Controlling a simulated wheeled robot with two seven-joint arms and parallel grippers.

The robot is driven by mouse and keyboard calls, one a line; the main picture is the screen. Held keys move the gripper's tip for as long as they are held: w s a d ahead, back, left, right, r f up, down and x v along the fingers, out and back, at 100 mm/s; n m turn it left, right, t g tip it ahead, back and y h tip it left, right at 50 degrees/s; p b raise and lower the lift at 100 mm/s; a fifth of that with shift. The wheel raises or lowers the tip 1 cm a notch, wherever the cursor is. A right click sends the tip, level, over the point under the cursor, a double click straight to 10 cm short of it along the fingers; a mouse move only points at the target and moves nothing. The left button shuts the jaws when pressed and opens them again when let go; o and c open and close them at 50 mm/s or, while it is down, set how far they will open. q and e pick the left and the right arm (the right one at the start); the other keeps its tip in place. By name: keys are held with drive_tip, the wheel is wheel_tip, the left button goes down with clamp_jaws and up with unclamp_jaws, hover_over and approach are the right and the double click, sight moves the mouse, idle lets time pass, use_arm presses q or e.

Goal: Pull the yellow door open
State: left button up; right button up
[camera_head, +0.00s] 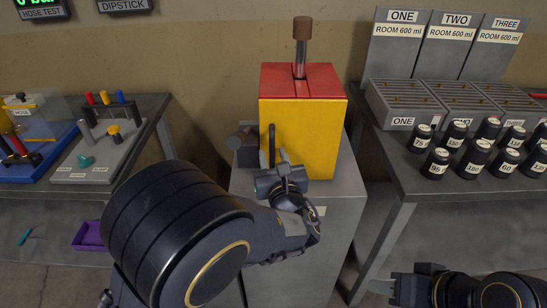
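A box with a red top (325,76) and a yellow front stands on a grey pedestal (340,207). The yellow door (312,140) is its front face and looks flush with the box. A dark upright handle (271,146) is at the door's left side. My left gripper (275,172) is at the handle's lower end, in front of the door's lower left. Its own wrist hides much of the fingers, so I cannot tell whether they grip the handle. My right gripper (390,284) is low at the right, away from the box; its opening is unclear.
A lever with a brown knob (302,28) rises from the box top. The right table (406,180) holds several labelled black drums (472,158). The left table (147,120) holds trays of tools. A purple bin (90,235) is below.

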use_arm(q)
drive_tip(key=shift+c, duration=0.3)
clamp_jaws()
drive_tip(key=shift+s, duration=0.15)
